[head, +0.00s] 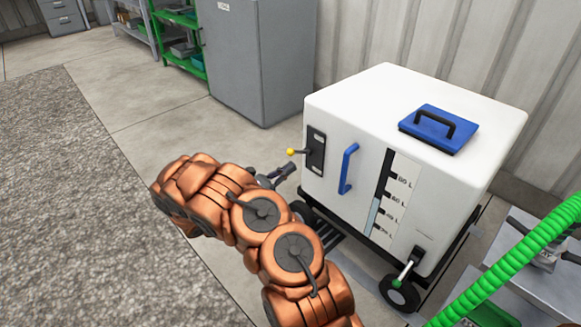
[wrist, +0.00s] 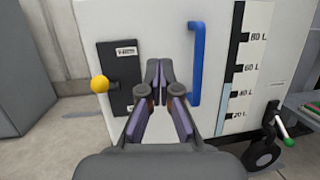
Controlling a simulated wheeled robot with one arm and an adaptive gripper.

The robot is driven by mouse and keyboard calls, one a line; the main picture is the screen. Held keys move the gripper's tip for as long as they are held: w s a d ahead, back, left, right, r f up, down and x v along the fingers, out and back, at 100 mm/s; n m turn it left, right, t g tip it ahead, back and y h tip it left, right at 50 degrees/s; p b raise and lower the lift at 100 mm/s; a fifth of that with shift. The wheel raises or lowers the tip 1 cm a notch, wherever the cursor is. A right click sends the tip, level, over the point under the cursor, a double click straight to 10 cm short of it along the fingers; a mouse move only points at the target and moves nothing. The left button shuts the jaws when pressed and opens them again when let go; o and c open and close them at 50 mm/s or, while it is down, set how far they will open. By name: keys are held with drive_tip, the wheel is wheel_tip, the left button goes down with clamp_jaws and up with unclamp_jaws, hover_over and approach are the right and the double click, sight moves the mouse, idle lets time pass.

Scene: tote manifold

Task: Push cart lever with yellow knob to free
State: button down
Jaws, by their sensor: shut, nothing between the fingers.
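The yellow knob (head: 291,152) sits on the end of a short lever, which sticks out from a black plate (head: 316,150) on the front of the white cart (head: 400,103). In the wrist view the knob (wrist: 99,84) points left, past the left edge of the plate (wrist: 124,62). My gripper (head: 290,167) is shut and empty, just below the knob in the head view. In the wrist view my gripper's fingertips (wrist: 160,68) are right of the knob and plate, apart from the knob. The plate's label is too small to read.
A blue handle (head: 348,168) stands on the cart front, right of the plate. A green-tipped lever (head: 402,272) is by the cart's wheel. A grey cabinet (head: 255,60) stands behind left. A green hose (head: 515,260) crosses the lower right. The floor left of the cart is clear.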

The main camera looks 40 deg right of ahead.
drive_tip(key=w+a+f+n+t+b, duration=0.1)
drive_tip(key=w+f+n+t, duration=0.2)
drive_tip(key=f, duration=0.3)
drive_tip(key=w+a+f+n+t+b, duration=0.1)
drive_tip(key=w+f+n+t, duration=0.2)
drive_tip(key=f, duration=0.4)
drive_tip(key=b, duration=0.4)
approach(298, 152)
drive_tip(key=d+f, duration=0.2)
drive_tip(key=d, duration=0.3)
drive_tip(key=shift+w+d+r+b, duration=0.25)
drive_tip(key=shift+w+r, duration=0.05)
drive_tip(key=shift+r, duration=0.3)
drive_tip(key=shift+w+d+r+b, duration=0.2)
drive_tip(key=shift+w+d+r, duration=0.1)
drive_tip(key=shift+r, duration=0.3)
